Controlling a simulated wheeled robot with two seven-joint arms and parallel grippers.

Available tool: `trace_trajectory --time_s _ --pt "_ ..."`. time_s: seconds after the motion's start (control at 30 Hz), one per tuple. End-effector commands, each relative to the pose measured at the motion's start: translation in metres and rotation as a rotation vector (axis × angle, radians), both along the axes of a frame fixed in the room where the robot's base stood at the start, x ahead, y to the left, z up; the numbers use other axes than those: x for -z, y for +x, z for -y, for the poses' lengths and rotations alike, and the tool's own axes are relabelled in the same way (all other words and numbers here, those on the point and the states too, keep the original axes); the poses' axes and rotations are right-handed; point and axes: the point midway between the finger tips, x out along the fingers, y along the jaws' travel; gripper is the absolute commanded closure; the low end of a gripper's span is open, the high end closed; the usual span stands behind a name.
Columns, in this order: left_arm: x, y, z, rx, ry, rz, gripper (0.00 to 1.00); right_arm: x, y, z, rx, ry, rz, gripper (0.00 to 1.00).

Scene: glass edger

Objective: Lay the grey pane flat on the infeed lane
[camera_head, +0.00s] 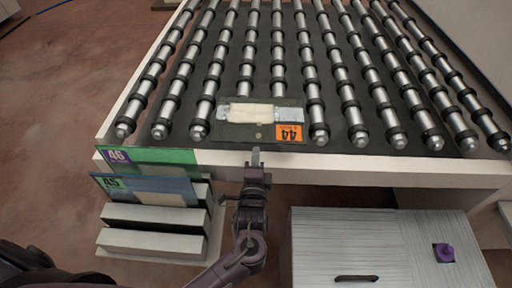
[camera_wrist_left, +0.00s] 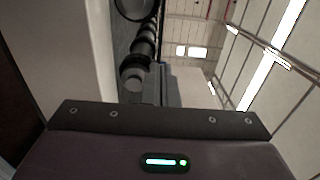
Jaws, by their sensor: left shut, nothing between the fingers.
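The grey pane (camera_head: 258,132) lies on the rollers of the infeed lane (camera_head: 285,165), close to the lane's near edge. It looks flat. It carries a pale patch and an orange label reading 44, upside down in the head view. My left gripper (camera_head: 255,157) is shut and empty just in front of the pane's near edge, over the lane's white front rail. Whether its tips touch the pane I cannot tell. In the left wrist view the gripper's fingers (camera_wrist_left: 166,88) show beside black-ringed rollers (camera_wrist_left: 133,75). My right gripper is not in view.
A slotted white rack (camera_head: 150,243) at left holds a green pane (camera_head: 165,157) labelled 46 and a blue pane (camera_head: 135,183) labelled 45. A grey cabinet (camera_head: 370,240) with a dark handle and a purple item (camera_head: 444,253) stands at lower right. Rollers around the pane are clear.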

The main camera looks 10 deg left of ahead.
Motion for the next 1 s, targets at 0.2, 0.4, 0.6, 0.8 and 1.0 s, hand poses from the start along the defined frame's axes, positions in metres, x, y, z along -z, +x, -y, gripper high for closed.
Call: trace_trajectory --time_s 0.2,0.4,0.6,0.8,1.0 --pt "0.000 0.019 -0.004 0.000 0.000 0.000 1.00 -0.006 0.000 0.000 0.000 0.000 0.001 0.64" --pt "0.000 0.021 -0.004 0.000 -0.001 0.000 1.00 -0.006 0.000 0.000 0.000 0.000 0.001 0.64" --pt "0.000 0.022 -0.005 0.000 0.000 0.001 1.00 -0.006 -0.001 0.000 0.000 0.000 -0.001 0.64" --pt "-0.001 0.052 -0.011 -0.002 0.002 0.004 1.00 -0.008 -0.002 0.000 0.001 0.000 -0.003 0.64" --pt "0.000 0.064 -0.013 -0.001 -0.002 0.001 1.00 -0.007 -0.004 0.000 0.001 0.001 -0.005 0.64"
